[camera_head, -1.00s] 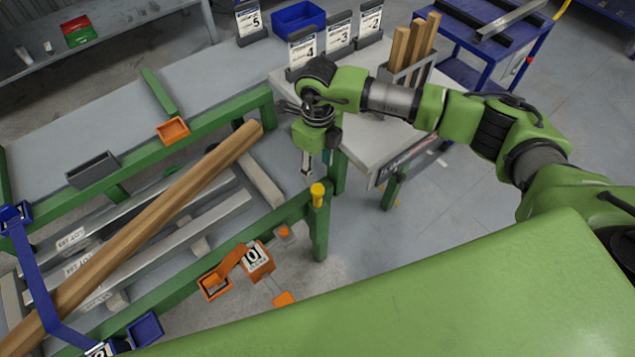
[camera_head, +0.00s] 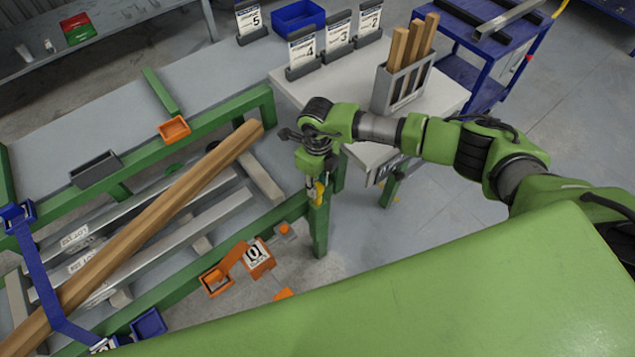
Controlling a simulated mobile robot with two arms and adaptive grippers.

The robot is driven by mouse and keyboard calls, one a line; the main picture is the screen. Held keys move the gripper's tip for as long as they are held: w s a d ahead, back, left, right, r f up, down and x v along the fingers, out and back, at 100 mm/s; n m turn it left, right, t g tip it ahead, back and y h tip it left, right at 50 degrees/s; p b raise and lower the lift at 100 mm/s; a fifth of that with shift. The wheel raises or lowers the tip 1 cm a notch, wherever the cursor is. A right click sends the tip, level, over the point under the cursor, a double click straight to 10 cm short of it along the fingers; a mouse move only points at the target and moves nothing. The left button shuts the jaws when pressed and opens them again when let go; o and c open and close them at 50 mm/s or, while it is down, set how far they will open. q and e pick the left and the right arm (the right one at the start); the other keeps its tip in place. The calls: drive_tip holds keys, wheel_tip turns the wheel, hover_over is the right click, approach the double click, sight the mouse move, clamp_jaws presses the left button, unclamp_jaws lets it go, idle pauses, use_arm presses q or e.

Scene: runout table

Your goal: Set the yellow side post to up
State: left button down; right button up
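The yellow side post (camera_head: 318,193) stands at the right end of the green front rail of the runout table (camera_head: 290,208), at the corner above a green leg. Only a short part of it shows; my gripper covers the rest. My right gripper (camera_head: 316,190) points down over the post, its fingers at the post's top. I cannot tell whether the fingers are closed on it or only beside it. My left gripper is not in view.
A long wooden beam (camera_head: 150,225) lies across the table with grey bars beside it. An orange bracket marked 01 (camera_head: 257,258) hangs at the front rail. A grey side table (camera_head: 300,92) with number cards and a wood holder (camera_head: 402,88) stands behind my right arm.

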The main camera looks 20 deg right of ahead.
wheel_tip(320, 180, up, 19)
drive_tip(key=p, duration=0.8)
drive_tip(key=shift+w, duration=0.1)
clamp_jaws()
drive_tip(key=shift+r, duration=0.4)
drive_tip(key=o, duration=1.1)
unclamp_jaws()
wheel_tip(320, 180, up, 12)
